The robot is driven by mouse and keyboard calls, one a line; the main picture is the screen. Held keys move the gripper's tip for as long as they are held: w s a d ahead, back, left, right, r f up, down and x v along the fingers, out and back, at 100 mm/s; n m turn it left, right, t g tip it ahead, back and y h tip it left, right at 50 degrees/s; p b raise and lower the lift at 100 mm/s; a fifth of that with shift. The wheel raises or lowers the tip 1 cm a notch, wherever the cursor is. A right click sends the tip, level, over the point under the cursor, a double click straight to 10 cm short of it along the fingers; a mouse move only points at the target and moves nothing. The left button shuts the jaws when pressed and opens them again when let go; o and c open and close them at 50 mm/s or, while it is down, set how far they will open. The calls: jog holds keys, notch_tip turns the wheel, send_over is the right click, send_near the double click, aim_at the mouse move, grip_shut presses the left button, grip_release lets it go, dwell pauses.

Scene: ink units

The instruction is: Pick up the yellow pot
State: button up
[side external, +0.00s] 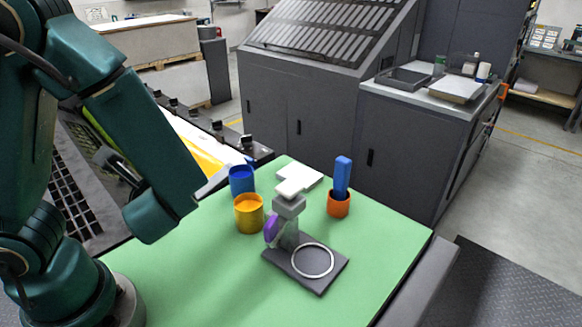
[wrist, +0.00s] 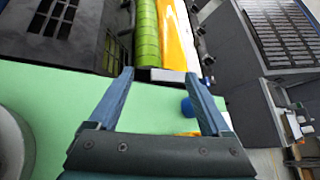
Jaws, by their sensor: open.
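The yellow pot (side external: 248,220) stands upright on the green table, just in front of a blue pot (side external: 242,184) in the side view. In the wrist view only a yellow sliver of it (wrist: 187,134) shows low by the right finger, mostly hidden by my gripper. The blue pot (wrist: 186,108) shows beside the inner edge of that finger. My gripper (wrist: 158,74) is open, with nothing between its fingers.
A dark stand (side external: 310,273) with a white ring and a purple part stands right of the yellow pot. An orange pot (side external: 338,207) holds an upright blue block (side external: 342,174). The front of the green table (side external: 230,285) is clear.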

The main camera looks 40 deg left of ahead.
aim_at(255, 207)
jog(key=w+d+f+m+t+h, duration=0.1)
jog(key=w+d+m+t, duration=0.1)
jog(key=d+m, duration=0.1)
jog(key=w+d+f+m+t+h, duration=0.2)
jog(key=w+d+m+t, duration=0.1)
jog(key=m, duration=0.3)
jog(key=w+d+f+m+t+h, duration=0.1)
jog(key=w+d+m+t+h, duration=0.1)
jog(key=w+d+m+t, duration=0.1)
jog(key=shift+w+f+m, duration=0.15)
jog(key=shift+f+m, duration=0.25)
jog(key=shift+m, duration=0.3)
jog(key=shift+s+f+m+h, duration=0.25)
jog(key=shift+f+m+h, duration=0.25)
jog(key=shift+f, duration=0.1)
jog(key=shift+s+f+m+h, duration=0.2)
jog(key=shift+f+m+h, duration=0.15)
jog(key=shift+f, duration=0.2)
jog(key=shift+x, duration=3.75)
jog(key=shift+s+f, duration=0.1)
grip_shut()
